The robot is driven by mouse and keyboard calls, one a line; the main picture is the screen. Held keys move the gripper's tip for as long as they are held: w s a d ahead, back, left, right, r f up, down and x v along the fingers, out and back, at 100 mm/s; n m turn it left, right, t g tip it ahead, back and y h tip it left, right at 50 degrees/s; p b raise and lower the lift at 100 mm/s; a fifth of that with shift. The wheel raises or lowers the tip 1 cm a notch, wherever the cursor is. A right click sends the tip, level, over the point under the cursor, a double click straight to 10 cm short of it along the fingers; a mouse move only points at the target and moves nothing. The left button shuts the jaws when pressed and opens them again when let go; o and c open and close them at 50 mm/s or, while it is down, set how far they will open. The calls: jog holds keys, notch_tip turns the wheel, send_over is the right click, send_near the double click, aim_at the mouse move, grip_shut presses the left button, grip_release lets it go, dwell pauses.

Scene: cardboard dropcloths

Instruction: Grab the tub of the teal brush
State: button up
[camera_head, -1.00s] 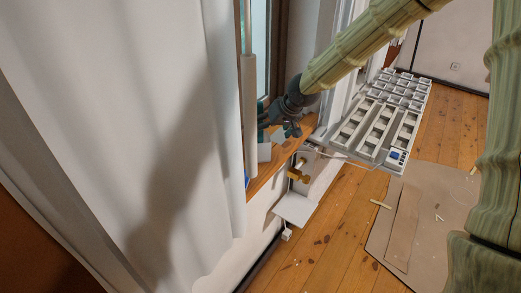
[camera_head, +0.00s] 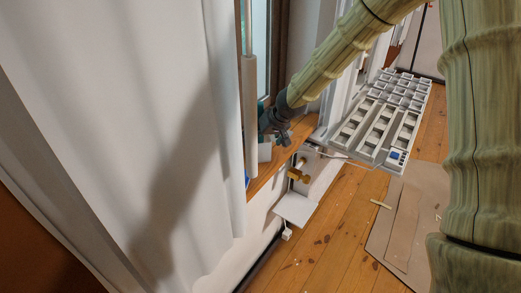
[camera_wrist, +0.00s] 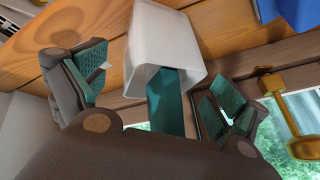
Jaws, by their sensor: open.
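A white tub (camera_wrist: 168,42) stands on the wooden sill between the fingers of my gripper (camera_wrist: 160,88) in the wrist view. A teal strip, likely the teal brush (camera_wrist: 166,105), shows at the tub's open mouth and runs down behind my gripper's body. My gripper is open, with one teal-padded finger on each side of the tub. A gap shows on the left; on the right the finger is close to the tub's rim. In the head view my gripper (camera_head: 274,126) is at the sill, and its fingers are small and partly hidden.
The wooden sill (camera_head: 268,172) carries a blue object (camera_wrist: 298,12) near the tub. A brass handle (camera_wrist: 276,98) is to the right in the wrist view. A white curtain (camera_head: 110,130) hangs close on the left. A radiator (camera_head: 378,128) stands beyond the sill.

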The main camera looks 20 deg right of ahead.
jog(key=c, duration=2.1)
jog(key=shift+o, duration=0.2)
jog(key=shift+r, duration=0.15)
